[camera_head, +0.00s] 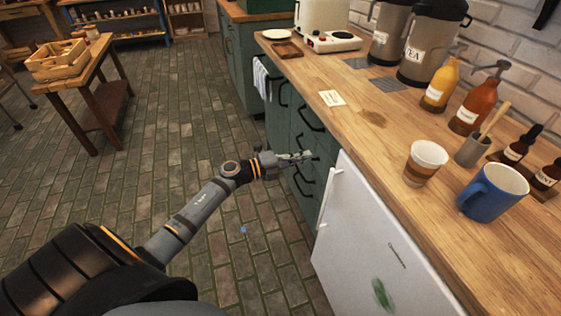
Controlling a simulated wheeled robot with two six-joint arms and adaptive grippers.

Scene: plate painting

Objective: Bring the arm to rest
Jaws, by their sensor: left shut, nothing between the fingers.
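My left arm comes in from the lower left and stretches over the brick floor toward the counter. My left gripper (296,157) is at its end, shut and empty, in front of the green drawer fronts (302,131) and below the level of the countertop. I cannot tell whether its tips touch the drawers. My right gripper is not in view.
The wooden counter (352,122) holds a paper cup (425,163), a blue mug (492,192), pump bottles (478,103) and large urns (432,45). A white fridge (370,246) stands below it. A side table (105,62) with crates is at the left.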

